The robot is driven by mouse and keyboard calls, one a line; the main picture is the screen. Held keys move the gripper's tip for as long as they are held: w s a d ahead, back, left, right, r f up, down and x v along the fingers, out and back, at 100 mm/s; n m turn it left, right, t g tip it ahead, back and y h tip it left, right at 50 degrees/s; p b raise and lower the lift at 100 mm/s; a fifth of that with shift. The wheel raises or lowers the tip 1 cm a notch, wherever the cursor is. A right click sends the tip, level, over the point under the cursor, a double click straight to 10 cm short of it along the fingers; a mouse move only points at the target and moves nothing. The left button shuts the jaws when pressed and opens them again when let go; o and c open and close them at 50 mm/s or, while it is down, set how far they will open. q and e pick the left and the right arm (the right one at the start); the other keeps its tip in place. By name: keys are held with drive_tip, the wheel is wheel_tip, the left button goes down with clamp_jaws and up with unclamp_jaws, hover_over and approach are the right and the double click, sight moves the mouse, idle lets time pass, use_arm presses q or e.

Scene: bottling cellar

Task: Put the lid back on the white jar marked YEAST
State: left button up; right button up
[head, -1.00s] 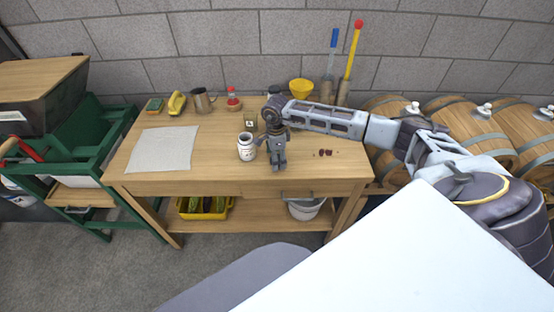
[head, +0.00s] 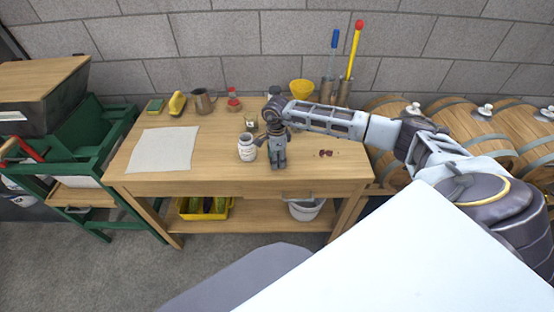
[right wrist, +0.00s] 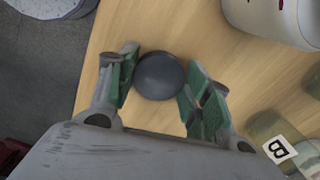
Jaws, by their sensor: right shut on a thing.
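The white jar (head: 247,153) with dark printing stands upright on the wooden table, just left of my right gripper (head: 278,164). Its lettering is too small to read in the head view. In the right wrist view part of a white jar (right wrist: 275,18) shows at the top right, cut off by the frame edge. My right gripper (right wrist: 160,88) is shut on a dark round lid (right wrist: 159,75), held between its green-padded fingers above the table and apart from the jar. In the head view the lid cannot be made out. My left gripper is not in view.
A glass jar with a B tag (right wrist: 279,149) stands close by in the right wrist view. A pale cloth (head: 163,149) lies on the left of the table (head: 215,183). A metal jug (head: 203,101) and yellow funnel (head: 301,87) stand behind. Small dark red items (head: 326,153) lie right.

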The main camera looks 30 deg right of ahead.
drive_tip(key=shift+r, duration=0.1)
wheel_tip(320, 180, up, 10)
drive_tip(key=b, duration=0.1)
idle(0.5)
idle(0.4)
